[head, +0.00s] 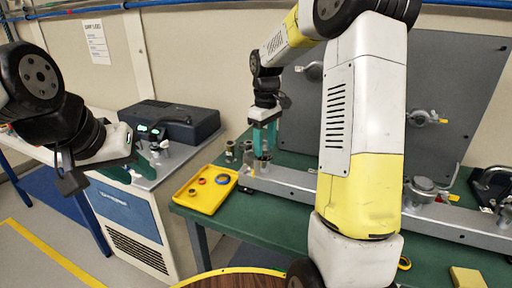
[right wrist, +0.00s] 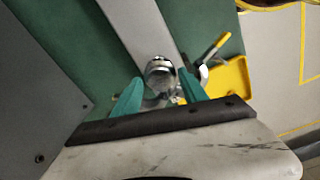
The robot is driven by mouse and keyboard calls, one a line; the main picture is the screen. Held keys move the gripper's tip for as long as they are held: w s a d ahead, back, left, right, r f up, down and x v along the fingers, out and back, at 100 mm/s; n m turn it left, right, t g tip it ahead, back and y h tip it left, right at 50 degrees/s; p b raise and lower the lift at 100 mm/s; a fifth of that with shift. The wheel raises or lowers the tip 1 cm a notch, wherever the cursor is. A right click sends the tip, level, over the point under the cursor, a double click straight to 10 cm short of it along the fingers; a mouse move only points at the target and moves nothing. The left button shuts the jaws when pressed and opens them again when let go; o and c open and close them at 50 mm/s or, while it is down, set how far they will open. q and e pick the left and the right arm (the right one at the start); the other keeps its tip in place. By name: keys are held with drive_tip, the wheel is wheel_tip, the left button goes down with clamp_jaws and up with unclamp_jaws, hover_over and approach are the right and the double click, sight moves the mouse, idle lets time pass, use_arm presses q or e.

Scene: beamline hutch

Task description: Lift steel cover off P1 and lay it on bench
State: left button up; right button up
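My right gripper (head: 265,138) points down over the left end of the grey rail on the green bench. Its teal fingers are apart, on either side of a shiny steel cylindrical piece (right wrist: 160,70) in the right wrist view. This looks like the steel cover; no P1 label is readable. In the head view the fingers mostly hide it, and its lower part (head: 263,160) shows just below them, on the rail. I see no clear grip on it. My left gripper (head: 106,174) is open and empty at the left, near the cabinet top.
A yellow tray (head: 206,205) with small rings lies left of the rail on the bench (head: 245,222). Small metal parts (head: 231,151) stand behind it. Clamped fittings (head: 421,188) sit along the rail to the right. A grey panel (head: 440,75) stands behind.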

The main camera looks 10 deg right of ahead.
drive_tip(key=c, duration=0.9)
drive_tip(key=shift+r, duration=0.15)
